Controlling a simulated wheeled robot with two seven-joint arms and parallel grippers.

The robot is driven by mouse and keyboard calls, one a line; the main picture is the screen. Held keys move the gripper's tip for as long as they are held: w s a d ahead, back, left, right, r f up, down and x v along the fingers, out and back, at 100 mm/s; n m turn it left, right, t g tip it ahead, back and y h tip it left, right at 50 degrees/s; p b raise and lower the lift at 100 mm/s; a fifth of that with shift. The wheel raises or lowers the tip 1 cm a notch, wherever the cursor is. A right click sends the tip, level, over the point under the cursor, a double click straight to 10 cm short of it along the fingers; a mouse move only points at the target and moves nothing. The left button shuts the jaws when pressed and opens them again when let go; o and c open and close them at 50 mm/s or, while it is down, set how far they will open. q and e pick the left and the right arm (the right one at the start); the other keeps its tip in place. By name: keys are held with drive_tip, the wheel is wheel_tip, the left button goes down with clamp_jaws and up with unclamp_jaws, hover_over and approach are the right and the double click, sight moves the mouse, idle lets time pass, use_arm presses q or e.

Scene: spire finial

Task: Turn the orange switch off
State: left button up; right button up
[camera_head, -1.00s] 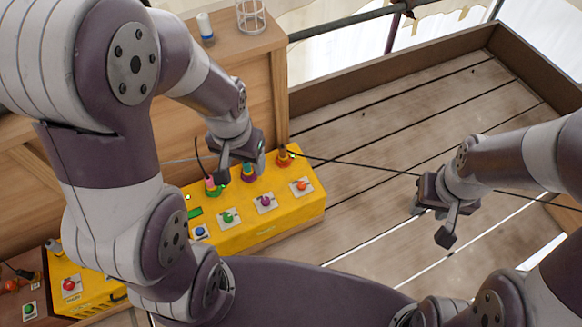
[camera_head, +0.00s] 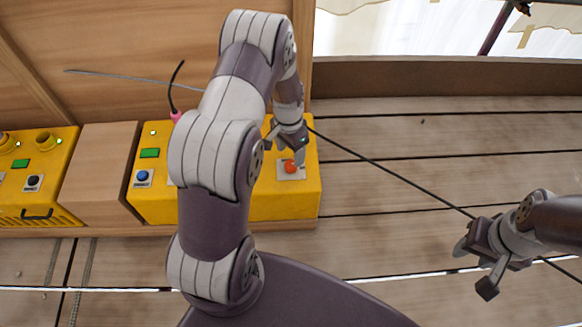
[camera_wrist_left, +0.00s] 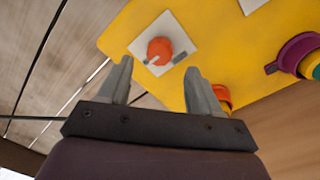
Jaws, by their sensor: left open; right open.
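The orange switch (camera_head: 290,166) is a round knob on a white square plate at the right end of a yellow box (camera_head: 265,207). It also shows in the left wrist view (camera_wrist_left: 160,50), with a pale pointer mark on its face. My left gripper (camera_head: 290,153) is open and empty just by the switch. In the left wrist view its fingers (camera_wrist_left: 157,76) point toward the knob, which lies past the tips and between their lines. I see no contact. My right gripper (camera_head: 474,270) is open and empty, over the planks far to the right.
A purple ringed part (camera_wrist_left: 295,52) and an orange ringed part (camera_wrist_left: 222,97) stand on the box near the left fingers.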

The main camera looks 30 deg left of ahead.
sight(291, 164)
use_arm(q)
wheel_tip(291, 164, down, 5)
drive_tip(key=shift+d+r+b, duration=0.1)
drive_tip(key=shift+b, duration=0.8)
use_arm(e)
wheel_tip(291, 164, down, 3)
drive_tip(key=shift+r, duration=0.15)
use_arm(q)
drive_tip(key=shift+c, duration=0.3)
drive_tip(key=c, duration=1)
drive_tip(key=shift+s, duration=0.1)
use_arm(e)
drive_tip(key=shift+r, duration=0.2)
